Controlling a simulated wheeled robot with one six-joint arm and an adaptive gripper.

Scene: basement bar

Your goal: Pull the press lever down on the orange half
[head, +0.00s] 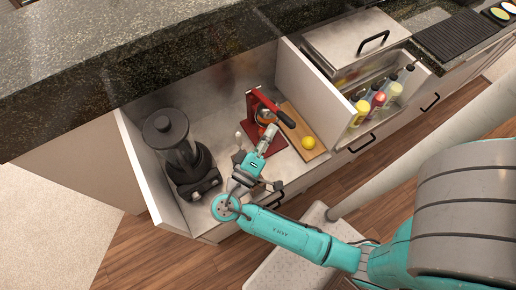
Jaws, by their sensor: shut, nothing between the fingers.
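The red citrus press (251,104) stands on the lower counter against the back. Its lever ends in a black handle (287,119) that points toward the front right. A small orange patch (264,117) shows inside the press and may be the orange half; it is too small to tell. My gripper (272,128) is shut and empty, just in front of the press and to the left below the handle. It covers the lower part of the press. I cannot tell whether it touches the press.
A dark blender (175,150) stands to the left. A wooden board (300,125) with a yellow fruit (308,142) lies right of the press. Several bottles (376,98) stand in a rack further right. The dark stone bar top (150,65) overhangs behind.

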